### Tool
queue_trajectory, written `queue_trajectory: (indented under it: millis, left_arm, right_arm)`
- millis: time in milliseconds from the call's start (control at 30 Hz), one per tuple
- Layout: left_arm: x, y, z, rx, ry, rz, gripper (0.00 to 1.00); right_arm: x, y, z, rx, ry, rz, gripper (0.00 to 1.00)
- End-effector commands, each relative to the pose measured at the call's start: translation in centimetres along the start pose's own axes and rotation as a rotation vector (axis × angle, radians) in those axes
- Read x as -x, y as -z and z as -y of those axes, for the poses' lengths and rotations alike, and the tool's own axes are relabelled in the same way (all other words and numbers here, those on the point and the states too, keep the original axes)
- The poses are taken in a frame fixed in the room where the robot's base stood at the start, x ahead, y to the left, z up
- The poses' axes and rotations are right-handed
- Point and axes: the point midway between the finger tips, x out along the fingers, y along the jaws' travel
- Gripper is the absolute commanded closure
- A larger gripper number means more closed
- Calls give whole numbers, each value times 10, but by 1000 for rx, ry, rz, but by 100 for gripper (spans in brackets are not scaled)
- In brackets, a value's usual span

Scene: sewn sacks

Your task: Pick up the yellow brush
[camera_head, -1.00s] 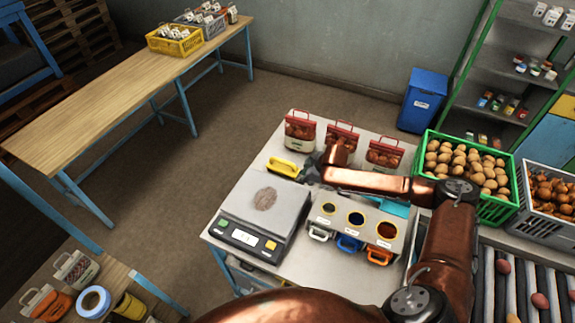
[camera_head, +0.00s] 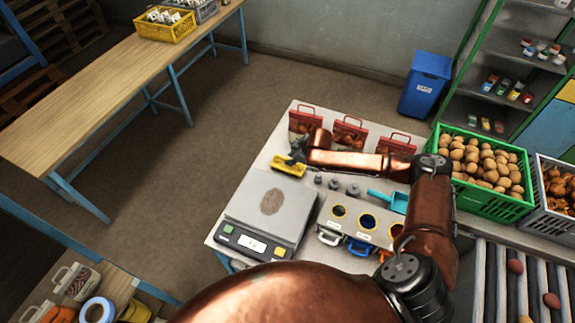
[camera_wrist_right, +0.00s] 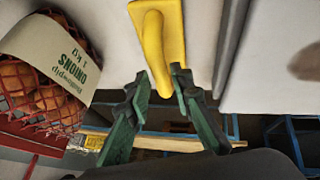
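The yellow brush (camera_head: 287,168) lies on the grey table behind the scale, near the table's left edge. It fills the top middle of the right wrist view (camera_wrist_right: 173,30), with its raised handle pointing toward the fingers. My right gripper (camera_head: 297,155) is at the brush, partly covering its far side. In the right wrist view the green fingers of my right gripper (camera_wrist_right: 161,78) are apart, one on each side of the handle's near end. Whether they touch it I cannot tell. My left gripper is not in view.
A scale (camera_head: 268,210) stands in front of the brush. Red-topped onion sacks (camera_head: 304,122) stand behind, one close beside the gripper (camera_wrist_right: 45,75). Several small grey weights (camera_head: 335,185), a blue scoop (camera_head: 378,197) and a bin holder (camera_head: 333,225) are to the right.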

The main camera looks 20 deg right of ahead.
Motion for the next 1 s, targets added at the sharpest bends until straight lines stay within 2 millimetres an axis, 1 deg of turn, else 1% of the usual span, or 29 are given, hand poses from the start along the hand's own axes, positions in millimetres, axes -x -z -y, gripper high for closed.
queue_trajectory:
  millis: [67, 133, 200, 333, 433, 500, 800, 1000]
  left_arm:
    - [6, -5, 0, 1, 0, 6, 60]
    - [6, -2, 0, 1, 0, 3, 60]
    - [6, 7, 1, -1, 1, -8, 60]
    - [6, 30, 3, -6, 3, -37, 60]
    - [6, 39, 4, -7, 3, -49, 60]
    - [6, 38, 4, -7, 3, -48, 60]
    - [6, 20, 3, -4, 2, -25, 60]
    - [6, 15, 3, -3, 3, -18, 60]
  right_arm:
    - [-12, 2, 2, 0, 2, 0, 79]
    - [-22, 1, 1, 0, 1, 0, 79]
    - [-29, 2, 1, 1, 1, -1, 79]
    - [-33, 2, 1, 3, 0, -2, 79]
    - [-33, 3, 2, 4, 1, -2, 79]
    - [-34, 3, 2, 4, 1, -2, 80]
    - [-34, 3, 2, 4, 2, -2, 100]
    - [-33, 4, 2, 4, 1, -3, 100]
